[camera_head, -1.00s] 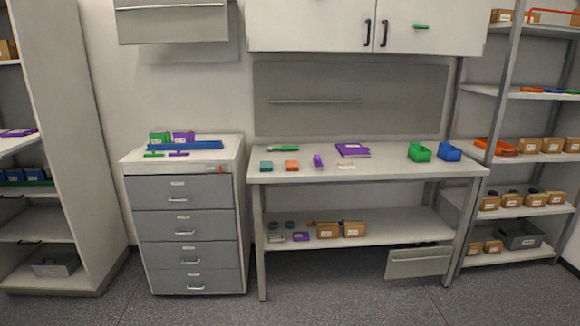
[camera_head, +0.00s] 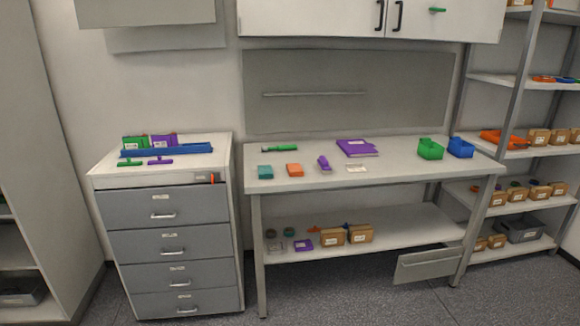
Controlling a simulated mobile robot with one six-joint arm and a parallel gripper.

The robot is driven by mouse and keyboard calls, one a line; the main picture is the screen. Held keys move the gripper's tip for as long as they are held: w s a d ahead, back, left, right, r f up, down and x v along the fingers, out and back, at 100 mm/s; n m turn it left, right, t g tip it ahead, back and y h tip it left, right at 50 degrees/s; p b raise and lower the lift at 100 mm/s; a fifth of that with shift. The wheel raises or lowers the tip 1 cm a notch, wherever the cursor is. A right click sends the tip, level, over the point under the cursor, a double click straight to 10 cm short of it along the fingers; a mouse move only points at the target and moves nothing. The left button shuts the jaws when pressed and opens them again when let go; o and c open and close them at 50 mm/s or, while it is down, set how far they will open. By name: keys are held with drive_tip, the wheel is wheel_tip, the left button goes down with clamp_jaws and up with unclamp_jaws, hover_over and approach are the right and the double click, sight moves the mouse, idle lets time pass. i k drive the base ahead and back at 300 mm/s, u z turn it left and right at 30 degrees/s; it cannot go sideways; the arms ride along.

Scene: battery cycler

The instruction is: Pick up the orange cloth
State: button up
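No thing is plainly recognisable as a cloth at this distance. A larger orange item (camera_head: 503,139) lies on the middle shelf of the right rack, partly behind the rack's upright. I cannot tell whether either of them is the orange cloth. My gripper is not in view.
The workbench (camera_head: 400,178) also bears a purple folder (camera_head: 356,148), a green bin (camera_head: 430,149) and a blue bin (camera_head: 460,147). A drawer cabinet (camera_head: 165,240) stands to its left. A grey panel (camera_head: 428,264) hangs below the lower shelf. The floor in front is clear.

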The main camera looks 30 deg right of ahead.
sight(294, 169)
drive_tip(key=u, duration=0.15)
drive_tip(key=i, duration=0.9)
drive_tip(key=u, duration=0.3)
